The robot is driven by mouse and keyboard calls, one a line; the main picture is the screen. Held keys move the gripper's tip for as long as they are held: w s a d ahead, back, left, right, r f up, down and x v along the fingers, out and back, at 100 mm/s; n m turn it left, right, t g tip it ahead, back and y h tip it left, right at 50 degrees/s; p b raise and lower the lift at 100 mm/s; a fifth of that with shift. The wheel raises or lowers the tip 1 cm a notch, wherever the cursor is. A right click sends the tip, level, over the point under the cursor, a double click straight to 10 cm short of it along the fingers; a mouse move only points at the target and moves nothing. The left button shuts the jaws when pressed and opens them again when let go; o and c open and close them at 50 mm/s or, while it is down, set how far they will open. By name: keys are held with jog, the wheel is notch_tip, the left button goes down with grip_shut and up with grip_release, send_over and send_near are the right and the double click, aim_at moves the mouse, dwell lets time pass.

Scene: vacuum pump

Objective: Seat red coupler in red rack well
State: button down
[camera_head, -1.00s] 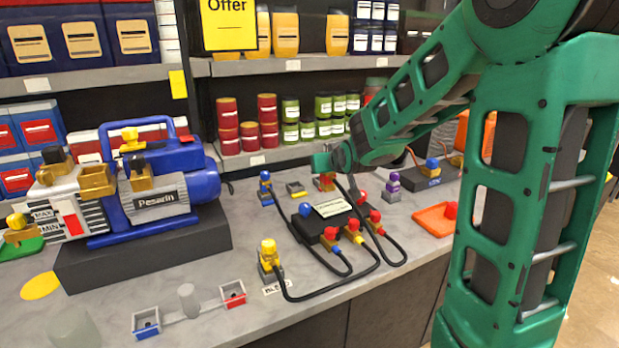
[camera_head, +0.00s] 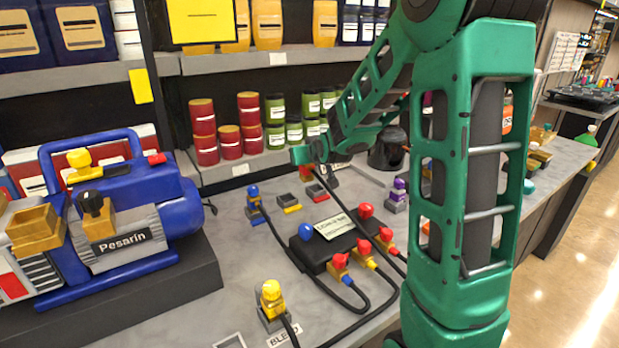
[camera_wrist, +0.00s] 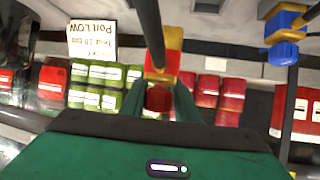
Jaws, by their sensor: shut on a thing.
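My gripper (camera_head: 306,160) is at the back of the counter, near the shelf foot. In the wrist view its green fingers (camera_wrist: 160,100) are shut on the red coupler (camera_wrist: 158,98), which has a yellow part and a black hose running from it. In the head view the red coupler (camera_head: 314,186) shows just below the gripper, partly hidden by my arm. A small grey well marked yellow (camera_head: 290,203) stands empty to its left.
A blue coupler (camera_head: 254,204) stands on a grey base to the left; it also shows in the wrist view (camera_wrist: 286,28). A dark manifold (camera_head: 333,246) with hoses lies in front. The blue pump (camera_head: 120,220) is at left, a yellow coupler (camera_head: 271,300) in front.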

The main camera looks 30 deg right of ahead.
jog(key=w+d+f, duration=0.1)
jog(key=d+f, duration=0.1)
jog(key=w+d+f, duration=0.1)
jog(key=d+f, duration=0.1)
jog(key=f, duration=0.1)
jog(key=w+d+f, duration=0.2)
jog(key=f, duration=0.1)
jog(key=shift+s+a+f, duration=0.15)
jog(key=shift+s+f, duration=0.05)
jog(key=shift+f, duration=0.3)
jog(key=c, duration=1.4)
grip_release()
jog(key=shift+w+f, duration=0.15)
jog(key=shift+o, duration=0.2)
jog(key=shift+r, duration=0.35)
